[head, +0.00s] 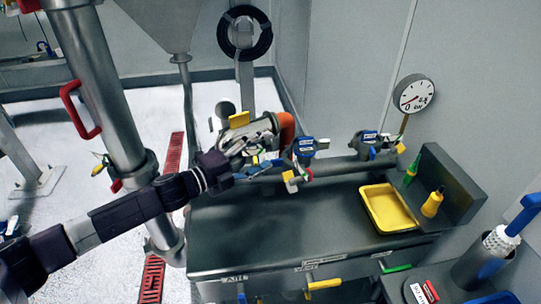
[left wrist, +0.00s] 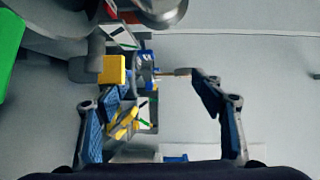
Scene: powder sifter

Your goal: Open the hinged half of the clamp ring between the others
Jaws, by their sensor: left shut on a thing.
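Clamps with blue tags sit along a horizontal pipe in the head view. The middle clamp ring (head: 304,148) has a blue top and a yellow and white part hanging low. Another clamp (head: 370,144) is to its right, and metal fittings with a yellow tab (head: 239,119) are to its left. My left gripper (head: 264,157) is at the left side of the middle clamp, shut on a clamp part that its fingers largely hide. In the left wrist view, its fingers (left wrist: 165,90) stand apart around blue, yellow and white clamp parts (left wrist: 147,75). My right gripper is not in view.
An orange cylinder (head: 286,131) is close beside my gripper. Below is a dark bench (head: 270,228) with a yellow tray (head: 388,209), a green bottle (head: 411,167) and a yellow bottle (head: 432,204). A gauge (head: 414,94) is at the wall. The bench's left part is clear.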

